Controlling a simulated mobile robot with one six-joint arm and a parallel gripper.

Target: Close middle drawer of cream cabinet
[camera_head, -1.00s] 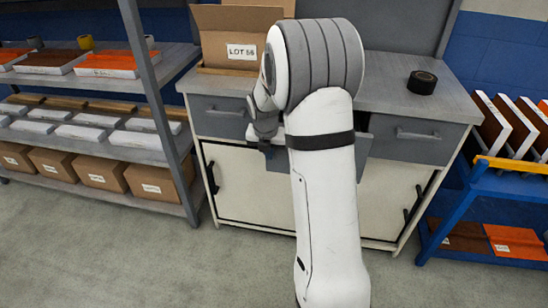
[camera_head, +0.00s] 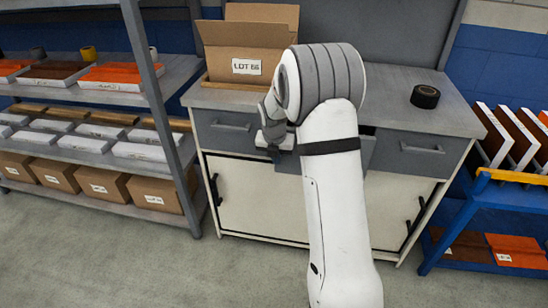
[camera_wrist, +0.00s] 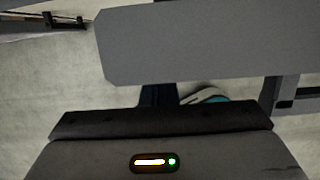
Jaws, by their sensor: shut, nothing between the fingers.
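The cream cabinet (camera_head: 250,200) has cream lower doors and a row of grey drawers under its grey top. Its middle drawer (camera_head: 366,151) stands partly out, and my arm hides most of its front. In the wrist view, a grey panel (camera_wrist: 200,42), apparently the drawer front, spans the upper part. My gripper (camera_head: 273,151) is shut and empty at the left end of the drawer front. Its dark fingers (camera_wrist: 172,96) show just below the panel in the wrist view. I cannot tell whether they touch it.
The left drawer (camera_head: 228,128) and right drawer (camera_head: 412,153) look shut. An open cardboard box (camera_head: 245,68) and a black tape roll (camera_head: 425,96) sit on top. A grey shelf rack (camera_head: 162,110) stands left, a blue rack (camera_head: 450,232) right. Floor in front is clear.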

